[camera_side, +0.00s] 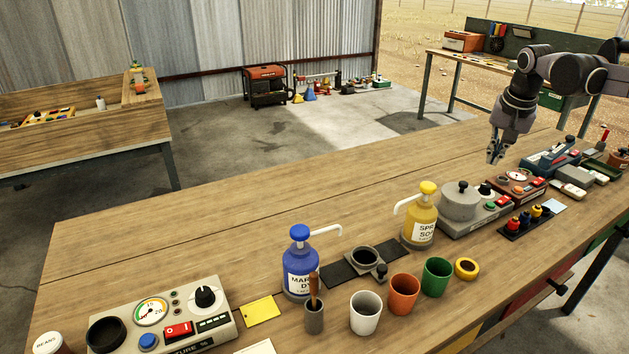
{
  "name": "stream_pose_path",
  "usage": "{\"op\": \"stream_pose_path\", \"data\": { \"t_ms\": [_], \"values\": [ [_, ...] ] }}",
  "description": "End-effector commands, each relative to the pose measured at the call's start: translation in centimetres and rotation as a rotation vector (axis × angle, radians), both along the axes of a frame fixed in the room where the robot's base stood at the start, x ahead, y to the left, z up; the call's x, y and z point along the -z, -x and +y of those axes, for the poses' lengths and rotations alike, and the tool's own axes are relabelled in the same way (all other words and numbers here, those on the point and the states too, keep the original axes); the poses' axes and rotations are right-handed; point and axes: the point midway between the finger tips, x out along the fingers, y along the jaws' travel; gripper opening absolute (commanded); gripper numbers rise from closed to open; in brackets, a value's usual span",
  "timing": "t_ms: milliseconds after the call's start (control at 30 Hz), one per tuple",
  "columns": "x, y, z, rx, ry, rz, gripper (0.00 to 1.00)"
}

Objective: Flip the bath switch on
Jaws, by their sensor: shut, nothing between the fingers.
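A grey device with a round lidded pot (460,199), perhaps the bath, stands on the right part of the bench. It has a black knob (485,190) and a small red switch (504,201) with a green button beside it. The switch is too small to tell its position. My gripper (494,160) is shut and empty. It points down in the air, in the picture above and just right of the lidded pot, touching nothing that I can see.
A brown gauge box (515,188) and a blue-grey device (550,160) crowd the bench right of the bath. A yellow soap pump bottle (421,218) stands left of it. Cups, a blue pump bottle (299,265) and a moisture meter (165,315) stand farther left. The bench's back strip is clear.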

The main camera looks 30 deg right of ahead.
Motion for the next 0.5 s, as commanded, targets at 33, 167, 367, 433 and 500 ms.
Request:
{"op": "stream_pose_path", "data": {
  "t_ms": [33,167,367,433,500],
  "values": [
    [0.0,-0.5,-1.5,0.055,-0.009,0.012,0.00],
    [0.4,-1.4,-5.1,0.198,-0.028,0.041,0.00],
    [1.3,-2.0,-10.1,0.397,-0.054,0.080,0.00],
    [1.7,-2.0,-11.4,0.451,-0.059,0.091,0.00],
    [2.0,-2.0,-12.5,0.493,-0.063,0.099,0.00]
  ]
}}
